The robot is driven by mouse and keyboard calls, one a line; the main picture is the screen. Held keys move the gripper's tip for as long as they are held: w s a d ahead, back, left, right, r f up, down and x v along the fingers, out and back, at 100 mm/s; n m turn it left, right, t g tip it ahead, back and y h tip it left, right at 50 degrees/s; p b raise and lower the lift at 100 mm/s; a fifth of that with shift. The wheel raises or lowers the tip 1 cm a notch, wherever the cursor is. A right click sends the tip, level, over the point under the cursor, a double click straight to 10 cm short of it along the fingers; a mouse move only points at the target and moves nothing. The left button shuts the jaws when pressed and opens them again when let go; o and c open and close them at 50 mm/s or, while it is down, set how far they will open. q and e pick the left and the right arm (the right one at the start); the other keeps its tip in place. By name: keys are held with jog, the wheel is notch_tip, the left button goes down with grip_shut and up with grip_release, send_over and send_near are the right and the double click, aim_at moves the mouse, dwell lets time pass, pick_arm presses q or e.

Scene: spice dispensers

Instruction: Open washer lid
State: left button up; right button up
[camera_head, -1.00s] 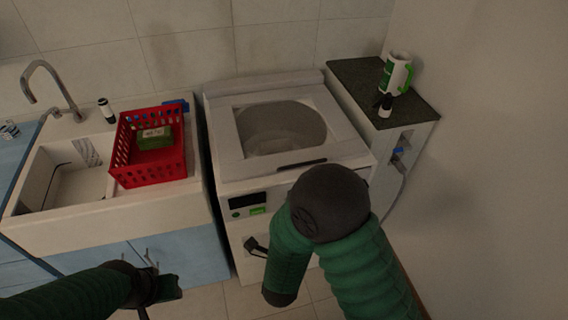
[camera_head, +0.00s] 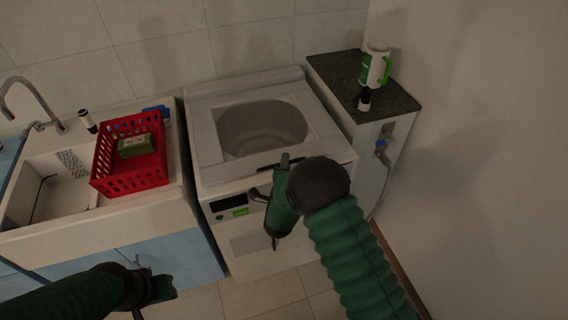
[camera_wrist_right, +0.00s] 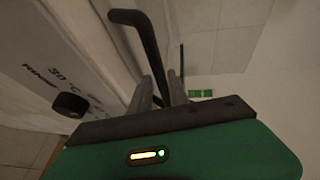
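The white top-loading washer (camera_head: 262,182) stands in the middle of the head view. Its top panel (camera_head: 205,140) lies flat, and the round drum (camera_head: 262,128) shows through the opening or window. A dark handle bar runs along the front edge of the top. My right gripper (camera_head: 273,178) is at that front edge, partly hidden by my own wrist. In the right wrist view, its two grey fingers (camera_wrist_right: 160,92) are close together beside a bent dark bar (camera_wrist_right: 148,45); I cannot tell whether they grip it. My left gripper (camera_head: 150,287) is low at the left, away from the washer.
A red basket (camera_head: 130,178) with a green box (camera_head: 137,146) stands beside the sink (camera_head: 50,195), left of the washer. A dark-topped cabinet (camera_head: 335,70) at right holds a white-green jug (camera_head: 374,66) and a small dark bottle (camera_head: 364,99). A wall bounds the right side.

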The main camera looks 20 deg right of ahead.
jog(key=shift+a+r, duration=0.1)
jog(key=shift+a, duration=0.45)
jog(key=c, duration=0.4)
jog(key=shift+a, duration=0.5)
grip_shut()
jog(key=shift+d, duration=0.35)
jog(key=shift+s, duration=0.1)
